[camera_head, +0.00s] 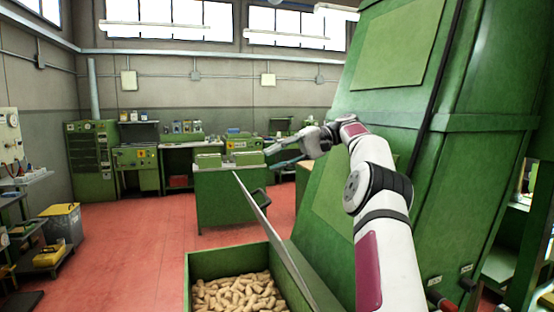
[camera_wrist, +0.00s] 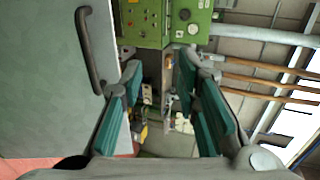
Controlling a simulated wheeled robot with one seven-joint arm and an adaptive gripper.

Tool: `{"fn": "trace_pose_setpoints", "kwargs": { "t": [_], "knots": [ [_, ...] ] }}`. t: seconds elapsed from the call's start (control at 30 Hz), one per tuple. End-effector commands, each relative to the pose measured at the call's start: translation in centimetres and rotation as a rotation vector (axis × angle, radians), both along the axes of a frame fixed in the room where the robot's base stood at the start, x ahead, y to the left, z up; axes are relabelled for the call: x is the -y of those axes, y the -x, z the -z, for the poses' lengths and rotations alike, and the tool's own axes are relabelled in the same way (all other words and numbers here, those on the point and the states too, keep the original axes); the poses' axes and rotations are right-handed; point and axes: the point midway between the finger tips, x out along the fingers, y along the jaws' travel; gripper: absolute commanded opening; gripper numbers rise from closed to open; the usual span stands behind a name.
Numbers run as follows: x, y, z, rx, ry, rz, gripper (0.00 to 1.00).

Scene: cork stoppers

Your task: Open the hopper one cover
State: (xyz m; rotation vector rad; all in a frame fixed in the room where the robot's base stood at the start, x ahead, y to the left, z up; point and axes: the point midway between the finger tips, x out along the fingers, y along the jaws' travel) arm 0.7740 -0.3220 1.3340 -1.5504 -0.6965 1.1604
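The hopper (camera_head: 222,262) is an open-topped green bin at the bottom centre of the head view, with many corks (camera_head: 238,293) showing inside. Its cover (camera_head: 272,236) is a thin panel standing steeply raised, seen nearly edge-on. A dark handle (camera_head: 263,199) is on the cover's right face. In the wrist view the cover (camera_wrist: 45,110) fills the left side, with its handle (camera_wrist: 92,50) near the top. My gripper (camera_head: 278,156) is above and to the right of the cover's upper end. In the wrist view its teal-padded fingers (camera_wrist: 160,85) are spread and empty, with the handle outside them.
A tall green machine (camera_head: 460,170) stands close on the right, beside my arm. A green cabinet (camera_head: 225,200) is behind the cover. A grey bin (camera_head: 62,222) and low shelf are at the left. Red floor (camera_head: 130,250) between is clear.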

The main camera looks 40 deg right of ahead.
Motion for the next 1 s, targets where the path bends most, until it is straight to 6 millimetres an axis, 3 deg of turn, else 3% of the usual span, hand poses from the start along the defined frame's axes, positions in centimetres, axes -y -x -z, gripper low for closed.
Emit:
{"fn": "trace_pose_setpoints", "kwargs": {
  "t": [0.03, 0.1, 0.17, 0.33, 0.47, 0.7, 0.83, 1.0],
  "knots": [
    [-0.1, 0.0, 0.0, 0.001, 0.002, -0.002, 0.16],
    [-0.6, -0.2, -0.1, 0.003, 0.019, -0.011, 0.00],
    [-1.7, -0.4, -0.3, 0.012, 0.053, -0.030, 0.00],
    [-7.3, -1.1, -0.7, 0.061, 0.259, -0.152, 0.00],
    [-12.0, -0.4, -0.5, 0.119, 0.466, -0.300, 0.00],
    [-18.7, 3.4, 0.1, 0.244, 0.833, -0.650, 0.00],
    [-21.0, 6.5, 0.4, 0.311, 1.016, -0.880, 0.00],
    [-22.4, 10.4, 0.4, 0.382, 1.199, -1.171, 0.00]
  ]
}}
